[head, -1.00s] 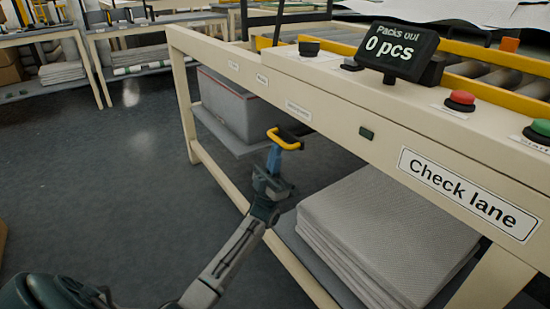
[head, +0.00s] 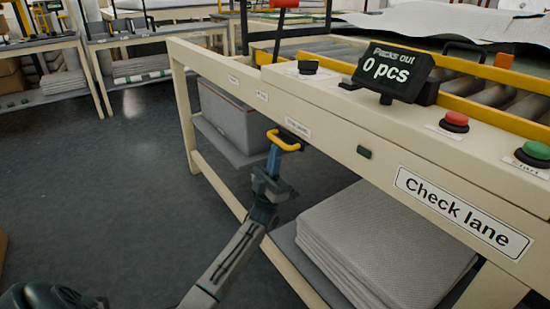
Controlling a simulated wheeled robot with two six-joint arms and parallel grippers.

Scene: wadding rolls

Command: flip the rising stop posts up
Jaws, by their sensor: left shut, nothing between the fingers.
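My left gripper (head: 273,160) is shut and empty, below the front rail of the check lane bench (head: 380,165). A yellow loop-shaped handle (head: 284,140) sits right at the top of its blue tip, just under the rail. I cannot tell whether they touch or are joined. No stop posts can be clearly made out along the roller lane (head: 485,88). My right gripper is not in view.
On the bench are a counter reading 0 pcs (head: 392,70), a red button (head: 455,121), a green button (head: 535,153) and a black knob (head: 308,67). Below are a grey bin (head: 235,115) and stacked sheets (head: 385,240). The floor at left is clear.

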